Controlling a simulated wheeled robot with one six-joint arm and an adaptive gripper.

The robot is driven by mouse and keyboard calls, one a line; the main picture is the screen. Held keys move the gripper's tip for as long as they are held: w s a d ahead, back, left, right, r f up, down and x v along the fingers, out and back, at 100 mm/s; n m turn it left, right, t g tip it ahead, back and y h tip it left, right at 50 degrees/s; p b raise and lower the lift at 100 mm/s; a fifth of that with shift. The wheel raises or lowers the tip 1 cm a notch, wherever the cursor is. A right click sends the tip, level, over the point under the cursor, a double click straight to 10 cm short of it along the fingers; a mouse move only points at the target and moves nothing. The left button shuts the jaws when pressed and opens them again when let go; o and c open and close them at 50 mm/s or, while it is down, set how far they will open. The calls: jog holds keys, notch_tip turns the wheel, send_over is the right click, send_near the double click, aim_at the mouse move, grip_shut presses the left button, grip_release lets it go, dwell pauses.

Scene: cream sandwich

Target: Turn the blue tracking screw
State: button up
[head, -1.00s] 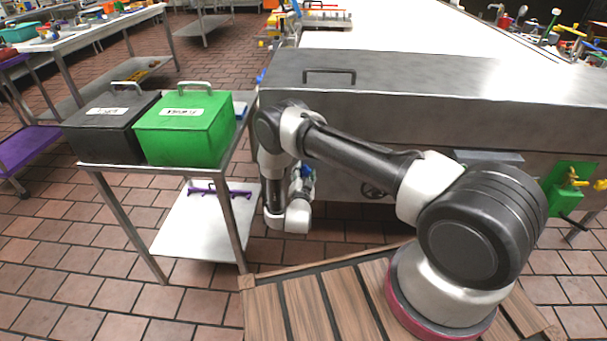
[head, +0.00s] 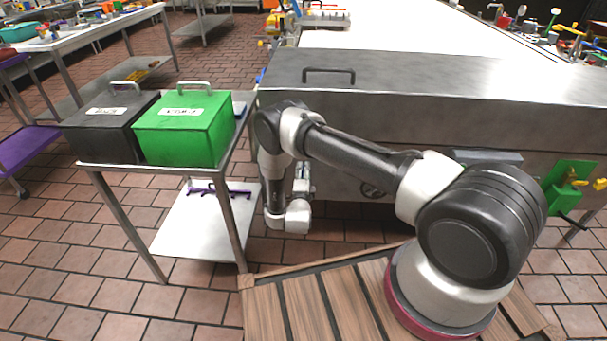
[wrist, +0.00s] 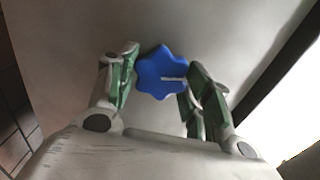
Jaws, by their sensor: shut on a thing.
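The blue tracking screw (wrist: 160,72) is a lobed blue knob with a pale line on its face, in front of a grey metal panel in the wrist view. My gripper (wrist: 160,82) is around it, with one green-padded finger on each side, shut on the knob. In the head view my arm reaches down beside the left end of the large metal machine. The gripper's fingers and the blue knob are hidden there behind my arm.
The metal machine (head: 430,90) with its long white belt (head: 390,35) fills the middle and right. A metal cart (head: 232,165) with a black box (head: 105,130) and a green box (head: 185,132) stands close on the left. Tiled floor (head: 80,245) is clear in front of the cart.

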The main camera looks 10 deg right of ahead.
jog(key=m, duration=0.8)
jog(key=shift+f+m, duration=0.2)
jog(key=shift+m, duration=0.2)
dwell(0.4)
jog(key=o, duration=1)
jog(key=shift+o, duration=0.2)
jog(key=v, duration=1.2)
jog(key=shift+r, duration=0.1)
